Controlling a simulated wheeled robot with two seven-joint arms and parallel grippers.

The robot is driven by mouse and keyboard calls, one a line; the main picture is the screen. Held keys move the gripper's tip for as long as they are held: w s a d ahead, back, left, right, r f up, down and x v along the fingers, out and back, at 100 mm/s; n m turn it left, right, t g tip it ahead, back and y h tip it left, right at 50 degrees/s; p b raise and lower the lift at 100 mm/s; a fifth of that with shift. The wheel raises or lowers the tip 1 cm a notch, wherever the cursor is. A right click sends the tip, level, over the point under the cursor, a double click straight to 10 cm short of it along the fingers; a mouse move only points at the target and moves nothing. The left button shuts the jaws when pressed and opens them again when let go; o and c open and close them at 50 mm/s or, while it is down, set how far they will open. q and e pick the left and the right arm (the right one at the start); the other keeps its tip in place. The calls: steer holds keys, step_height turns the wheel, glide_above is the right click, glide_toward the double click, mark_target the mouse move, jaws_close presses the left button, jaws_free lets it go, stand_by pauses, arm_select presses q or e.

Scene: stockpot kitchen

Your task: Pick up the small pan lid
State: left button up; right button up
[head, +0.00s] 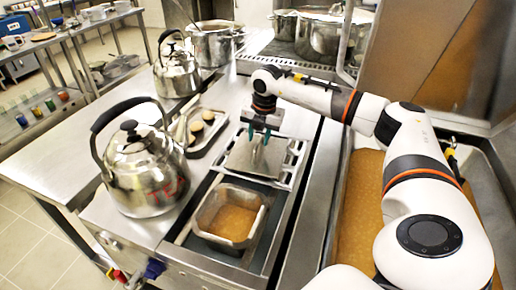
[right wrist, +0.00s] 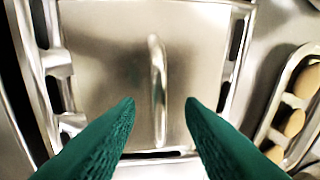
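The small pan lid (head: 243,159) is a square metal plate lying over the rear part of the counter well. It fills much of the right wrist view (right wrist: 105,65), where its upright loop handle (right wrist: 159,85) shows in the middle. My right gripper (head: 262,138) is directly above the lid. In the right wrist view its green fingers (right wrist: 160,102) are apart, one on each side of the handle, with gaps on both sides. I cannot tell how far above the handle the tips are. My left gripper is not in view.
A pan of brown liquid (head: 232,220) sits in front of the lid. A large kettle (head: 143,170) and a tray of buns (head: 214,142) stand to its left. A second kettle (head: 177,75) and a pot (head: 215,45) are behind. A brown-filled basin (head: 350,215) lies right.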

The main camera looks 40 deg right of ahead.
mark_target(258, 141)
steer(key=f, duration=0.3)
steer(key=shift+w+f, duration=0.15)
steer(key=shift+w, duration=0.15)
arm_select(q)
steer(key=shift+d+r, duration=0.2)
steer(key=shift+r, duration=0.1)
arm_select(e)
steer(key=shift+c, duration=0.3)
jaws_close()
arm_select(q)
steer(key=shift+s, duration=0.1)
